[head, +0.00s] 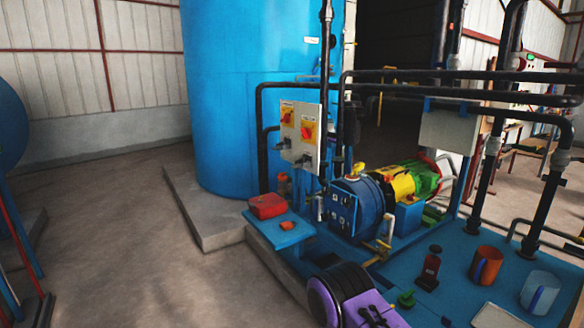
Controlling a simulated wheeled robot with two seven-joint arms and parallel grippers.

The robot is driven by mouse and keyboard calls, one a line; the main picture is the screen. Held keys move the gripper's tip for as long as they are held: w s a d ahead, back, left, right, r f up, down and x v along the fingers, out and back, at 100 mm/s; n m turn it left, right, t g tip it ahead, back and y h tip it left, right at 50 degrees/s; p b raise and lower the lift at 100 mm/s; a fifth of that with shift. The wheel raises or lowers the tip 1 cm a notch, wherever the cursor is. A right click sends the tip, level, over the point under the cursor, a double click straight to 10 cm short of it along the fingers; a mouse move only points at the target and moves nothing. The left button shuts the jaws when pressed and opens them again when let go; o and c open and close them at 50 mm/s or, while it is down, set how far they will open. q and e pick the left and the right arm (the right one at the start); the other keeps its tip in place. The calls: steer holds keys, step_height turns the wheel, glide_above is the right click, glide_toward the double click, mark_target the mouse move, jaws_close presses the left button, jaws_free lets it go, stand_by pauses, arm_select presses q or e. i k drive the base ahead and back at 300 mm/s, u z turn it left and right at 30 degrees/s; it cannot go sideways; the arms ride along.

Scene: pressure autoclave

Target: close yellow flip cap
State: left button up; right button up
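I cannot pick out a yellow flip cap with certainty in the head view. Yellow parts that show are two yellow plates with red knobs on a grey switch box (301,145), a yellow section of a motor-like cylinder (402,181) behind a blue drum (352,208), and a small yellow pipe fitting (379,251) below the drum. Whether any of these has a cap, open or closed, is too small to tell. A purple and black part at the bottom centre looks like part of my arm. No gripper fingers can be made out.
A large blue tank (240,90) stands on a concrete plinth (205,215). Black pipes cross above the blue skid. A red box (267,206) sits on a blue ledge. An orange mug (487,265) and a pale mug (540,291) stand at right.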

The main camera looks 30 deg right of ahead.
mark_target(358, 168)
steer(key=i, duration=2.55)
steer(key=z, duration=3.35)
